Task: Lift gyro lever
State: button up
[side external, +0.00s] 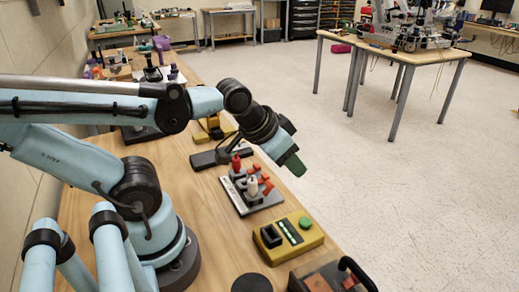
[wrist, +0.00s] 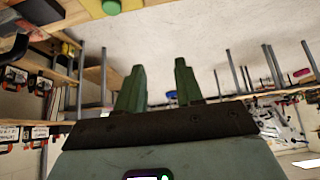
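A panel (side external: 262,204) with several levers lies on the wooden table in the side external view. One upright lever has a red knob (side external: 236,164) and another a white knob (side external: 252,187); smaller red handles sit beside them. I cannot read the labels, so I cannot tell which lever is the gyro lever. My gripper (side external: 294,166) is in the air above and right of the panel, touching nothing. Its two green fingers stand apart and empty in the wrist view (wrist: 157,80). The lever panel is not clearly identifiable in the wrist view.
A yellow box (side external: 288,240) with a black switch and green button stands nearer the camera. A dark box with a black handle (side external: 357,271) stands at the front. A black base (side external: 208,158) and another yellow device (side external: 214,130) stand behind the panel. Open floor lies right.

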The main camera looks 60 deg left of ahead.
jog(key=shift+o, duration=0.3)
jog(key=shift+o, duration=1.1)
jog(key=shift+s+a, duration=0.1)
jog(key=shift+a, duration=0.1)
jog(key=g, duration=0.3)
send_near(269, 182)
jog(key=shift+x, duration=4.15)
